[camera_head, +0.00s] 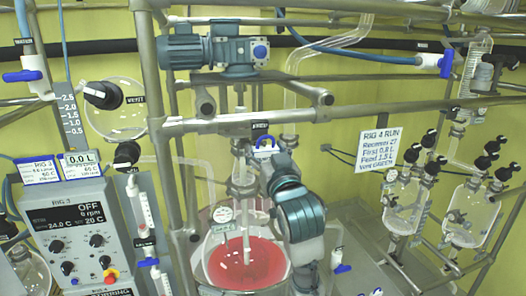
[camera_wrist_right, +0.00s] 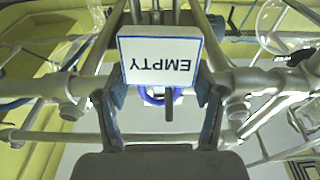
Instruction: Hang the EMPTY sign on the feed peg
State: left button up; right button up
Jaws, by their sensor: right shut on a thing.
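The EMPTY sign (camera_wrist_right: 160,60) is a white plate with a blue border, upside down in the wrist view. My right gripper (camera_wrist_right: 161,98) is shut on it, with a finger at each side. In the head view the gripper (camera_head: 267,155) is just below the horizontal rail, above the glass reactor. A blue curved piece (camera_wrist_right: 150,97) shows at the sign's lower picture edge, beside a dark rod (camera_wrist_right: 168,115). I cannot tell whether they touch. The feed peg is not clearly identifiable, and a small dark label (camera_head: 260,128) on the rail is unreadable. My left gripper is out of view.
The rail (camera_head: 215,124) and metal frame crowd the gripper. The reactor (camera_head: 243,262) with red liquid stands below. A motor (camera_head: 212,48) sits above. A control box (camera_head: 75,232) is at left, and glass vessels (camera_head: 406,205) are at right.

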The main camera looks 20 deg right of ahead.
jog(key=shift+w+a+f, duration=0.25)
jog(key=shift+a, duration=0.15)
jog(key=shift+w+d+f, duration=0.1)
jog(key=shift+d+f, duration=0.05)
jog(key=shift+d, duration=0.15)
jog(key=shift+f, duration=0.15)
dwell(0.5)
jog(key=o, duration=1.8)
jog(key=shift+c, duration=0.2)
jog(key=shift+o, duration=0.4)
jog(key=shift+w+d, duration=0.1)
jog(key=shift+d, duration=0.3)
jog(key=shift+c, duration=0.9)
jog(key=shift+a, duration=0.5)
